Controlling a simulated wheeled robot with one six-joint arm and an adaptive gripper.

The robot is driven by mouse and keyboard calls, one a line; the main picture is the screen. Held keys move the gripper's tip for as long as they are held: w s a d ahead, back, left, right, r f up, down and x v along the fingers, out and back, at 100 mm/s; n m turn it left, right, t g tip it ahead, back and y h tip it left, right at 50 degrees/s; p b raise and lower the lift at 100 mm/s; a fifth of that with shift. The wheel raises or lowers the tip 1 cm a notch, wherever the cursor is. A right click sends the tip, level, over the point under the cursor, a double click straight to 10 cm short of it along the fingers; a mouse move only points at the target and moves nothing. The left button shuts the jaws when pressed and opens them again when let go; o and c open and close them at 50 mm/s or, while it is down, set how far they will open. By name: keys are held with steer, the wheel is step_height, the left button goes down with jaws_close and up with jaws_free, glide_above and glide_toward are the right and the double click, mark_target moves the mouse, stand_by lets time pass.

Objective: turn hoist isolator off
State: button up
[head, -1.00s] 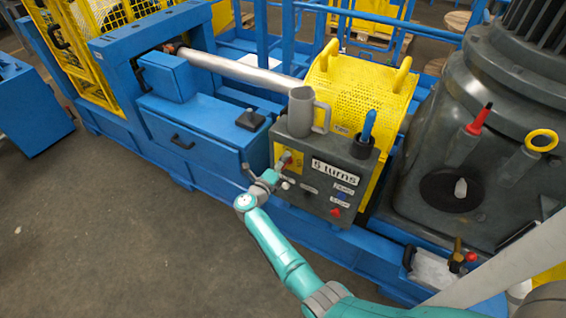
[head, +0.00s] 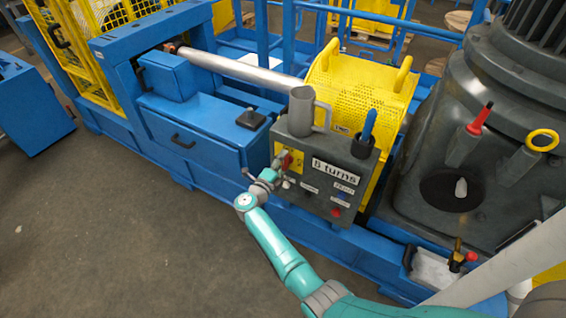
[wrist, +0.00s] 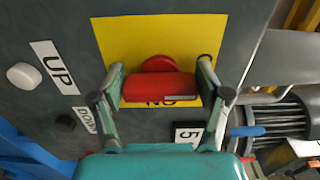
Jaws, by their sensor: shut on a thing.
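The hoist isolator is a red handle (wrist: 160,87) on a yellow plate (wrist: 130,35), on the face of a dark grey control box (head: 318,180). My gripper (wrist: 162,84) is shut on the handle, with one finger at each end of it in the wrist view. There the handle lies crosswise, with a round red hub behind it. It hides part of the plate's black lettering. In the head view my gripper (head: 281,170) is at the box's left side, and the red handle (head: 287,161) shows just beyond the fingers.
In the wrist view, a white button (wrist: 24,76) by an UP label and a black DOWN button (wrist: 65,122) are left of the plate. A grey mug (head: 302,112) and a holder with a blue-handled tool (head: 368,125) stand on the box. Open floor lies left.

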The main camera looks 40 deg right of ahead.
steer(key=o, duration=1.2)
steer(key=shift+c, duration=0.2)
steer(key=v, duration=1.2)
